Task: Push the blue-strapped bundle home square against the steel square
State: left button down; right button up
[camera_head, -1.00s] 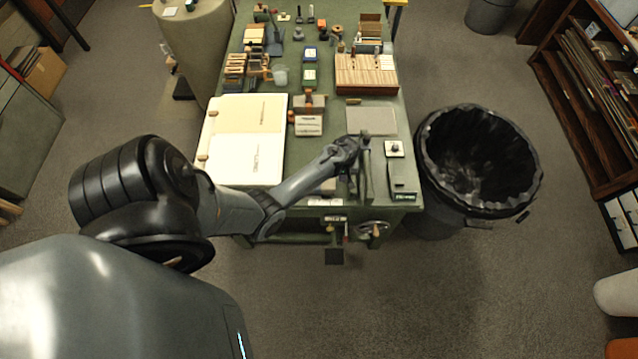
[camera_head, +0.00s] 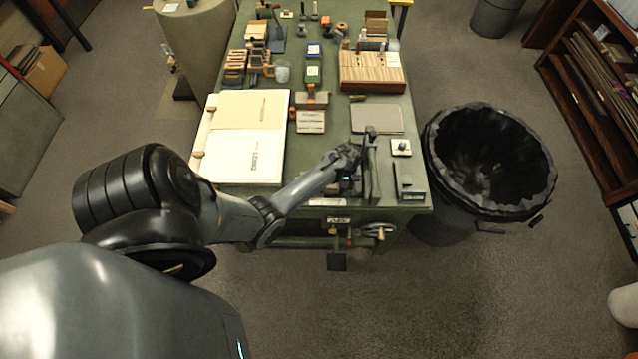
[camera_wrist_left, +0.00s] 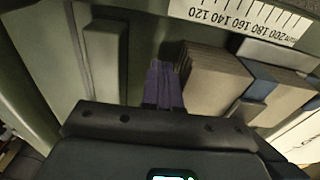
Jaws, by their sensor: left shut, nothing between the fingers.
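My left gripper (camera_head: 346,187) points down at the front right of the green table, beside an upright green plate; its fingertips are hidden in the head view. In the left wrist view its purplish fingers (camera_wrist_left: 165,85) are shut and empty. Just right of them stands a grey-brown bundle of upright sheets (camera_wrist_left: 214,80), with a blue-grey band (camera_wrist_left: 262,80) at its right side. The fingers look close to the bundle; I cannot tell if they touch it. A white scale (camera_wrist_left: 245,18) with numbers lies beyond. I cannot identify the steel square for certain. The right gripper is not in view.
A green upright plate (camera_head: 371,170) stands close right of my left wrist. A grey-green block (camera_wrist_left: 104,60) stands left of the fingers. A large white board (camera_head: 235,155) lies at left. A grey flat plate (camera_head: 377,118) lies behind. A black bin (camera_head: 490,165) stands right of the table.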

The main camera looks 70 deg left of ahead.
pick_arm(q)
jog(key=shift+f+b, duration=0.35)
jog(key=shift+f, duration=0.25)
dwell(0.4)
jog(key=shift+r+p, duration=0.15)
jog(key=shift+p, duration=0.2)
dwell(0.7)
jog(key=shift+s+a+p, duration=0.1)
jog(key=shift+s+p, duration=0.4)
jog(key=shift+p, duration=0.1)
dwell(0.6)
jog(key=r+p, duration=0.2)
jog(key=shift+w+r+p, duration=0.2)
jog(key=shift+r+p, duration=0.15)
jog(key=shift+r, duration=0.05)
jog(key=shift+w+r+p, duration=0.15)
jog(key=shift+r+p, duration=0.4)
jog(key=shift+w+r+p, duration=0.15)
jog(key=shift+r+p, duration=0.35)
jog(key=shift+r, duration=0.05)
